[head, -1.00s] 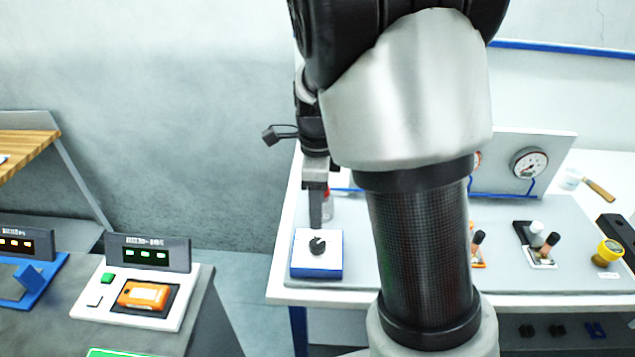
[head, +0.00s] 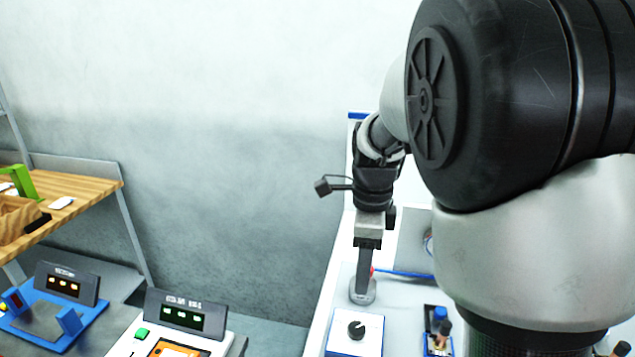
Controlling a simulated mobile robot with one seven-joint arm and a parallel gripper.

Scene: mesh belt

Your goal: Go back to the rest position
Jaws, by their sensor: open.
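My gripper (head: 364,290) points down over the white table on the right, behind the blue-and-white box with a black knob (head: 357,329). Only a narrow side of its fingers shows, and nothing is seen held in it. The fingertips overlap a small grey round-ended piece on the table in the picture; I cannot tell whether they touch it. My own arm fills the right side of the view and hides much of the table.
At the lower left are a white station with a green-lit display (head: 180,316) and a blue station (head: 62,308). A wooden bench (head: 80,196) stands behind them at the left. A small red part (head: 371,271) and a blue-based part (head: 438,326) are near my arm. Open floor lies between the tables.

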